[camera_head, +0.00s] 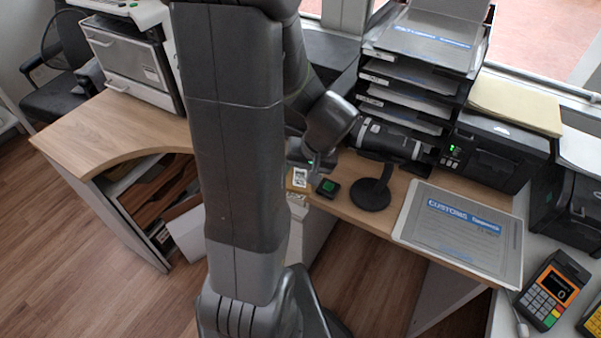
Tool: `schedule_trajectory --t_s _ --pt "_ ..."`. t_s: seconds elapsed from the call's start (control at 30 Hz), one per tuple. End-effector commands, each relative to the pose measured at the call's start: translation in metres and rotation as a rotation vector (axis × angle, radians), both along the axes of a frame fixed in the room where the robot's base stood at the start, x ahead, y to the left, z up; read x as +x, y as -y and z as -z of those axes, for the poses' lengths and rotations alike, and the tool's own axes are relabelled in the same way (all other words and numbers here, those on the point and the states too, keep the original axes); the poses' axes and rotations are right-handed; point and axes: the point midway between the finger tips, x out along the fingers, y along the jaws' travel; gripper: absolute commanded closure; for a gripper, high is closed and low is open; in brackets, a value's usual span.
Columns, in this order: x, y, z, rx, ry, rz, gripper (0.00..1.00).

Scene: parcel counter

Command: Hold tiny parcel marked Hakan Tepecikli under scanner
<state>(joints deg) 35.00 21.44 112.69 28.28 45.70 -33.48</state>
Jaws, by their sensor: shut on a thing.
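A tiny brown parcel (298,181) with a white label and a dark printed code shows just right of my large arm link. The name on the label is too small to read. My gripper (304,168) points down at the parcel and is shut on it; its fingers are small and partly hidden. The scanner (390,141) is a dark and grey cylinder lying sideways above a stand with a round black base (370,195). The parcel is left of the scanner and its base, apart from both.
A small black box with a green display (328,187) lies between parcel and stand. A customs clipboard (460,230) lies right on the wooden counter (125,130). A tray rack (415,75) and printer (490,150) stand behind. A card terminal (548,290) is at far right. My arm hides the counter's middle.

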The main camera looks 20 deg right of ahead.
Motion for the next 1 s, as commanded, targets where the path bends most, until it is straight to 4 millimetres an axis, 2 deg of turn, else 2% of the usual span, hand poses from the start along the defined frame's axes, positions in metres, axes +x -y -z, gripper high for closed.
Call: schedule_trajectory --t_s 0.6,1.0 --pt "0.048 0.050 -0.001 -0.002 -0.001 0.000 0.74" --pt "0.056 0.058 0.000 -0.002 -0.001 0.000 0.74"
